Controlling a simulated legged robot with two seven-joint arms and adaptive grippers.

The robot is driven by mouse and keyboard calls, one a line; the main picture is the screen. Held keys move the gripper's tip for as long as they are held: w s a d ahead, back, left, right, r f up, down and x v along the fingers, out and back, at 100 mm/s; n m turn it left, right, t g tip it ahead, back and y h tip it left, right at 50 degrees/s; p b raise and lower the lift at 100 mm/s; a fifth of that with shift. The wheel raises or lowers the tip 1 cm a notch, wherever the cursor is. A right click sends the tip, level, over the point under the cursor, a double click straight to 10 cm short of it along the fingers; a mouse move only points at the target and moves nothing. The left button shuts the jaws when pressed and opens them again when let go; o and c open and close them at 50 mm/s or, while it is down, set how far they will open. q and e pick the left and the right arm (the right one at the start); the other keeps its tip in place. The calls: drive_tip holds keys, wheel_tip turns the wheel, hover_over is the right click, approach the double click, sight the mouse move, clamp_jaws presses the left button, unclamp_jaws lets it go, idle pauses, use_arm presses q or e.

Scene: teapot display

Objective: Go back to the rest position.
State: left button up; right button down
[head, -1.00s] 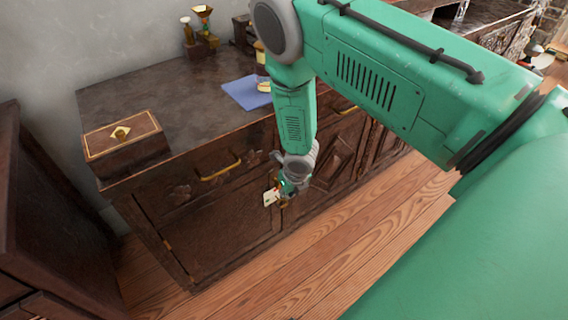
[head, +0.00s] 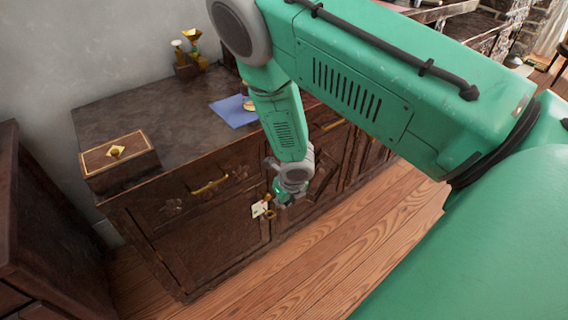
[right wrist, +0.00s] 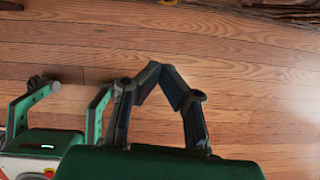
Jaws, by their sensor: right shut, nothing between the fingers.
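My right arm is green and crosses the head view from the right. Its forearm hangs down in front of the dark wooden cabinet (head: 205,225). My right gripper (head: 280,203) is at its lower end, small and partly hidden, in front of the cabinet doors. In the right wrist view the two dark fingers of this gripper (right wrist: 161,72) meet at their tips, with nothing between them. Wooden floor shows behind them. My left gripper is not in the head view.
On the cabinet top are a gold-trimmed wooden box (head: 122,163), a blue cloth (head: 229,112) with a small object partly behind my arm, and brass-coloured items (head: 191,45) at the back. Dark furniture (head: 40,235) stands at left. Floor (head: 360,225) in front is clear.

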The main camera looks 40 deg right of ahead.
use_arm(q)
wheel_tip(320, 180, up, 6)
drive_tip(key=p, duration=0.5)
drive_tip(key=shift+p, duration=0.35)
use_arm(e)
drive_tip(key=s+a+r+m, duration=0.2)
drive_tip(key=s+m, duration=0.6)
drive_tip(key=m, duration=0.3)
drive_tip(key=s+a+r+m+g, duration=0.1)
drive_tip(key=s+a+r+m, duration=0.1)
drive_tip(key=s+m, duration=0.6)
drive_tip(key=s+a+r+m+g, duration=0.1)
drive_tip(key=s+a+r+m, duration=0.1)
drive_tip(key=s+m, duration=0.6)
drive_tip(key=m, duration=0.6)
drive_tip(key=shift+s+a+r+m, duration=0.2)
drive_tip(key=shift+a+r+m, duration=0.05)
drive_tip(key=shift+a+m, duration=0.15)
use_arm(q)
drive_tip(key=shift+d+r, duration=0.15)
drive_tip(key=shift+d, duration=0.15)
use_arm(e)
drive_tip(key=shift+w+d+f, duration=0.1)
drive_tip(key=shift+d, duration=0.15)
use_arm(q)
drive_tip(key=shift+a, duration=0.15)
use_arm(e)
drive_tip(key=shift+a, duration=0.15)
